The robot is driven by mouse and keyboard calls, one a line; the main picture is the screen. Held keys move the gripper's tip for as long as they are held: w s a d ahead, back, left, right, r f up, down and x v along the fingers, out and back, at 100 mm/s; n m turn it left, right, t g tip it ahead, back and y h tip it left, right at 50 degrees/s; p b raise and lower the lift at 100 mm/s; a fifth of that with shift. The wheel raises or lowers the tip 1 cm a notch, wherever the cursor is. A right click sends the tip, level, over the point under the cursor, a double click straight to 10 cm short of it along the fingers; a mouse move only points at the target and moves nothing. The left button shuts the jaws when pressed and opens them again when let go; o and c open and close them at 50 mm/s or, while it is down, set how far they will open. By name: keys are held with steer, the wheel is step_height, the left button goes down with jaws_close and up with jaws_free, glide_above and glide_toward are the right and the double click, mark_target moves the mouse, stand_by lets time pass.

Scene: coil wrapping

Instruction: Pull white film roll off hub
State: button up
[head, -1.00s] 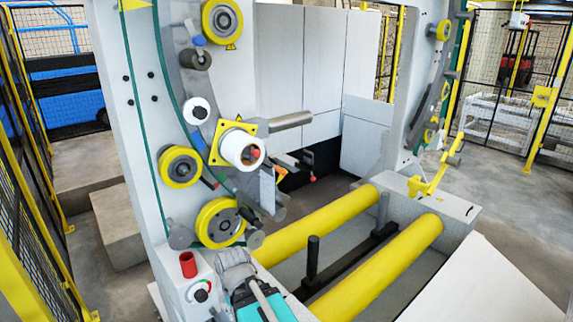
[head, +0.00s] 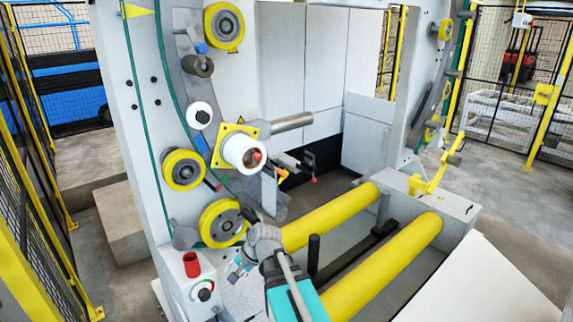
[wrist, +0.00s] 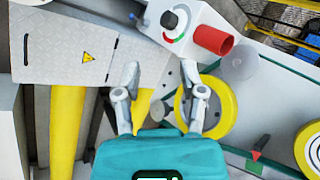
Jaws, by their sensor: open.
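The white film roll (head: 240,152) sits on its hub on the machine's left upright, in front of a yellow square plate (head: 222,130). The red-tipped end of the hub (head: 257,156) shows at the roll's centre. My gripper (head: 238,268) is low in the head view, below the roll and well apart from it. In the wrist view my gripper (wrist: 160,78) has its two fingers spread wide with nothing held between them. The white roll cannot be made out in the wrist view.
A yellow-rimmed wheel (head: 222,223) and a red cylinder (head: 191,264) on the control box (head: 186,282) are close to my gripper. Two long yellow rollers (head: 335,217) lie to the right. A grey bar (head: 290,122) sticks out behind the roll.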

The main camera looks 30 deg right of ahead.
steer(key=w+d+r+m+t+y+p, duration=0.2)
steer(key=w+d+r+m+t+p, duration=0.15)
steer(key=w+d+r+m, duration=0.35)
steer(key=m+t+h+p, duration=0.4)
steer(key=m+t, duration=0.6)
steer(key=m, duration=1)
glide_toward(264, 155)
steer(key=s+d, duration=0.1)
steer(key=s, duration=0.2)
steer(key=shift+s+b, duration=0.2)
steer(key=shift+b, duration=0.1)
steer(key=shift+w, duration=0.15)
steer(key=shift+w+a, duration=0.45)
steer(key=shift+w, duration=1.75)
steer(key=shift+w+a, duration=0.4)
steer(key=shift+w, duration=1.8)
steer(key=shift+w+a, duration=0.45)
steer(key=shift+w, duration=1.8)
